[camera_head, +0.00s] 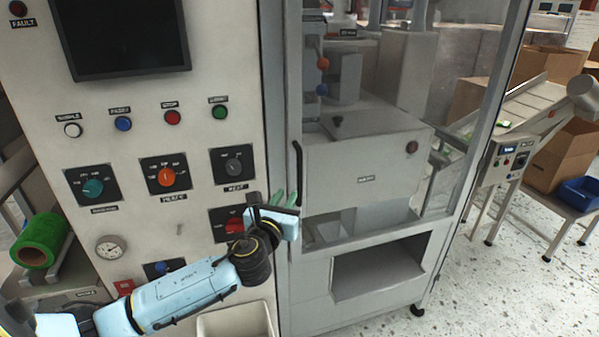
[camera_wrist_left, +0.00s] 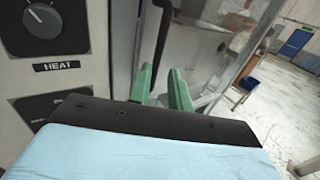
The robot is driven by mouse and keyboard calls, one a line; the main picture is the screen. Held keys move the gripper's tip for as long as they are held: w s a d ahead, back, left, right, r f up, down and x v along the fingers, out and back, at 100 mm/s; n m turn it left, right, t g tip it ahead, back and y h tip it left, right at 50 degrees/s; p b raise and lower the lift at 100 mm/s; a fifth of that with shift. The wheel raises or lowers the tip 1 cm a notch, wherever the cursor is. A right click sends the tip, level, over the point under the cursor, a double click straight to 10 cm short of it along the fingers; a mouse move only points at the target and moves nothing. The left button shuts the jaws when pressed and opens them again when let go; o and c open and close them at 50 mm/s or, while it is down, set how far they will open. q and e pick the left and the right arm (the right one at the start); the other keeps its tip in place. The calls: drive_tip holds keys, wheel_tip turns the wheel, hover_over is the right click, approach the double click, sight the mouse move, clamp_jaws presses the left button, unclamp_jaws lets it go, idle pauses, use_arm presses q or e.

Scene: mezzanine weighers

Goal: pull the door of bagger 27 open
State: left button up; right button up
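The bagger door is a tall clear panel in a grey frame (camera_head: 459,190) on the front of the machine, and it looks closed. Its black upright bar handle (camera_head: 298,165) is at the door's left edge. It also shows in the wrist view (camera_wrist_left: 163,30). My left gripper (camera_head: 286,199) is at the lower part of this handle. Its two green fingers (camera_wrist_left: 164,88) stand apart, with the handle's lower end near the gap between them. I cannot tell whether they touch it. My right gripper is not in view. No number 27 is readable.
A control panel (camera_head: 140,235) with knobs, buttons and a dark screen (camera_head: 122,38) is left of the door. A green roll (camera_head: 40,240) is at far left. A conveyor (camera_head: 535,105) and a blue bin (camera_head: 580,193) are at right. Speckled floor before the door is clear.

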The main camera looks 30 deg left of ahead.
sight(299, 175)
use_arm(q)
drive_tip(key=x, duration=1.2)
drive_tip(key=shift+f, duration=0.1)
drive_tip(key=shift+c, duration=0.3)
clamp_jaws()
drive_tip(key=shift+d, duration=0.1)
